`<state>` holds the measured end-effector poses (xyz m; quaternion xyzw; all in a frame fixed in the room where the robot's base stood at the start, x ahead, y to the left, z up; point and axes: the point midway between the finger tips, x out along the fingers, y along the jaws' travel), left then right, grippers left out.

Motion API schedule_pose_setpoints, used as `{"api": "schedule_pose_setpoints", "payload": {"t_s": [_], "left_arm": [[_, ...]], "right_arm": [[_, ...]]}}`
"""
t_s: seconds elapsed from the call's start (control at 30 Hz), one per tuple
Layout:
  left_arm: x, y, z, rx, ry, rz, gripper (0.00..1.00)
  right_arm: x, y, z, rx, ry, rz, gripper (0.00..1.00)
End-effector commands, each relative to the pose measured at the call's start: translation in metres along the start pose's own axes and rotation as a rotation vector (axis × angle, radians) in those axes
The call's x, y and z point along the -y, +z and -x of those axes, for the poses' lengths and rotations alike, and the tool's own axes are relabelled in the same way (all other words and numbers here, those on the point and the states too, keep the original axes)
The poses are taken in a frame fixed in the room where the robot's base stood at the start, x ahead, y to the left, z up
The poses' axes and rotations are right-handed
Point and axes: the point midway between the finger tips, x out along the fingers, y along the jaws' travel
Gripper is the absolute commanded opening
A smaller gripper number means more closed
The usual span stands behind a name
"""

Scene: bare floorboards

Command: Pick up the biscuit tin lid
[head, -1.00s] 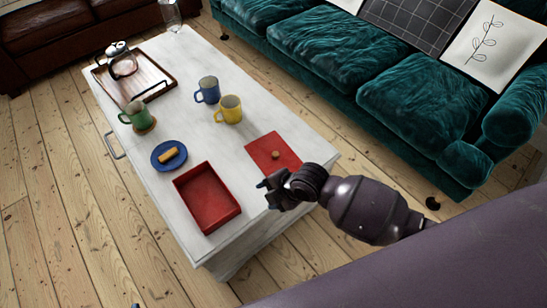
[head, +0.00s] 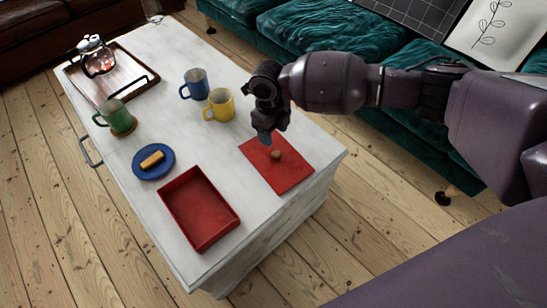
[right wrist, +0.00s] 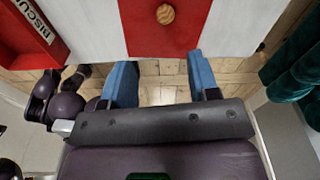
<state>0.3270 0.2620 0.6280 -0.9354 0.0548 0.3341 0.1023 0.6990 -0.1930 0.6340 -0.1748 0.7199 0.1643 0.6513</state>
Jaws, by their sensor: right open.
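The biscuit tin lid (head: 290,173) is a flat red rectangle with a round wooden knob (head: 276,154). It lies on the white table near the right end. In the right wrist view the lid (right wrist: 150,38) is at the top, its knob between the lines of my fingers. My right gripper (head: 264,138) points down above the lid's far-left edge, close to the knob. In the right wrist view its two blue fingers (right wrist: 162,82) are apart with nothing between them. I cannot make out my left gripper.
The open red tin (head: 200,212) stands left of the lid on the white table (head: 240,255). Yellow (head: 220,106) and blue (head: 196,84) mugs stand behind. A blue plate (head: 140,172), a green mug (head: 112,112) and a wooden tray (head: 125,68) are further left. A teal sofa (head: 340,45) lies beyond.

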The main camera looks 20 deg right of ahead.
Motion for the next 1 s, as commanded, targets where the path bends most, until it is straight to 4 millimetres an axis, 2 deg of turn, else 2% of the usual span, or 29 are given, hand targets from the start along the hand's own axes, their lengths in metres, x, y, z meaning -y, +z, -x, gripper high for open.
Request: {"api": "schedule_pose_setpoints", "payload": {"t_s": [0.13,0.23,0.53,0.73,0.87,1.0], "left_arm": [[0.0,0.003,-0.001,0.007,0.002,-0.004,0.54],[0.0,0.003,-0.001,0.006,0.002,-0.007,0.54],[-0.003,0.008,-0.005,0.009,0.008,-0.028,0.54],[-0.003,-0.004,-0.007,-0.022,0.008,-0.041,0.54],[-0.004,0.002,-0.009,-0.011,0.011,-0.049,0.54],[-0.006,0.009,-0.01,0.0,0.015,-0.066,0.54]], "right_arm": [[0.009,0.004,0.003,-0.024,-0.013,0.053,0.55],[0.01,0.004,-0.002,-0.029,-0.014,0.062,0.55],[0.01,0.003,-0.045,-0.032,-0.012,0.06,0.55],[0.01,0.004,-0.054,-0.026,-0.014,0.06,0.55],[0.009,0.005,-0.068,-0.028,-0.013,0.06,0.55],[0.007,0.006,-0.09,-0.032,-0.011,0.06,0.55]]}}
